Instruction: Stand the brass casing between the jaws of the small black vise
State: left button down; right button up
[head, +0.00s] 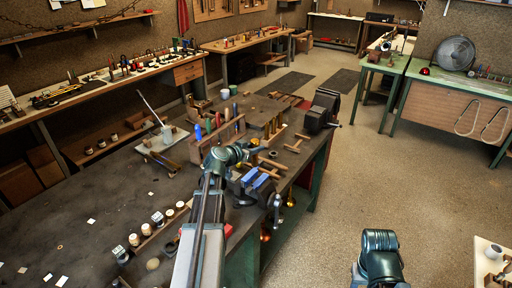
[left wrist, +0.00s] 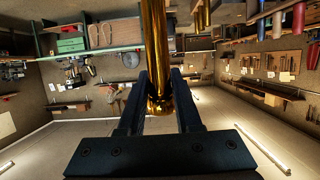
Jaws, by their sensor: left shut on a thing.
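The small black vise (head: 246,190) with blue jaw faces (head: 257,178) stands near the right edge of the dark workbench in the head view. My left gripper (head: 256,153) is just behind and above it. In the left wrist view my left gripper (left wrist: 158,78) is shut on the brass casing (left wrist: 156,36), a shiny golden tube lying lengthwise between the two black fingers. The casing cannot be made out in the head view. Part of my right arm shows at the bottom right of the head view, but its gripper is not clearly visible.
A wooden tool rack (head: 222,133) and wooden pieces (head: 298,143) stand close behind the vise. A larger black vise (head: 320,113) is at the bench's far corner. Several small jars (head: 158,219) stand left of my arm. The bench's left part is mostly clear.

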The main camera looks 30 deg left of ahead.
aim_at(255, 166)
pick_arm(q)
jog(key=shift+f, duration=0.1)
jog(key=shift+f+b, duration=2.3)
jog(key=shift+b, duration=0.15)
jog(key=shift+f, duration=0.1)
jog(key=shift+f+b, duration=1.9)
jog(key=shift+b, duration=0.1)
jog(key=shift+f, duration=0.2)
jog(key=shift+f+b, duration=1.6)
jog(key=shift+b, duration=0.15)
jog(key=c, duration=0.5)
grip_release()
